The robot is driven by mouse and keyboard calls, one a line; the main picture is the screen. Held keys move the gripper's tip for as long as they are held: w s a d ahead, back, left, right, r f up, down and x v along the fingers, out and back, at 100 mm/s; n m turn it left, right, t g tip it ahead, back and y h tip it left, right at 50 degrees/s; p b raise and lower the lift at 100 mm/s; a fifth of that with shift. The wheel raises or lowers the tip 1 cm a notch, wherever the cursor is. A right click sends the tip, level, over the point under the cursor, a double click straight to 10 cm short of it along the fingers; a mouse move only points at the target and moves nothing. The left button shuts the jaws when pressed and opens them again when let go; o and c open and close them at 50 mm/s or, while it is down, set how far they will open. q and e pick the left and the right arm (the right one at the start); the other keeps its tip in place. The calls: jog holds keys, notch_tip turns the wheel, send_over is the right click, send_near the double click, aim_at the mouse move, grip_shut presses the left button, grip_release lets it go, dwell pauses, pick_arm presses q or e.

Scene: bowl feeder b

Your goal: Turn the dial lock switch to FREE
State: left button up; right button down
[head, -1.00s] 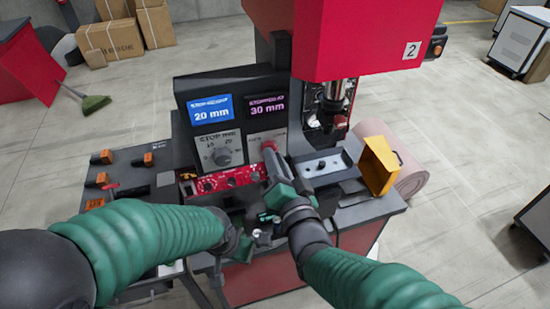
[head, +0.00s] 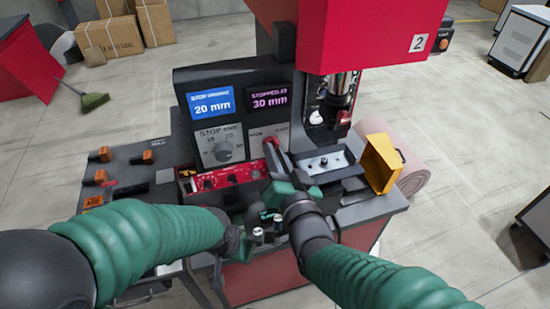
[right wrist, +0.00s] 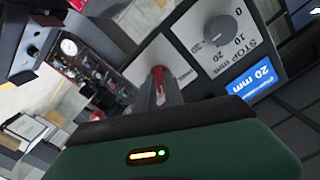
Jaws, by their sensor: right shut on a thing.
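The dial lock switch (head: 270,142) is a small red lever on a pale panel under the purple "30 mm" display. In the right wrist view its red handle (right wrist: 158,77) stands between my fingers. My right gripper (head: 276,158) is shut on this lever; its fingers hide most of it, and I cannot read the lettering around it. The grey stop dial (head: 224,151) sits to its left, and also shows in the right wrist view (right wrist: 217,30). My left gripper (head: 240,243) is low in front of the machine, dark and partly hidden, apart from the switch.
A blue "20 mm" display (head: 211,103) and a purple display (head: 269,97) are above the panels. A red press head (head: 370,35) overhangs at the right. A yellow guard (head: 381,165) stands on the bench's right side. Orange-handled items (head: 98,155) lie at left.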

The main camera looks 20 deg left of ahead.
jog(key=shift+n+b, duration=3.7)
jog(key=shift+n, duration=3.9)
jog(key=c, duration=1.4)
grip_release()
jog(key=shift+c, duration=0.2)
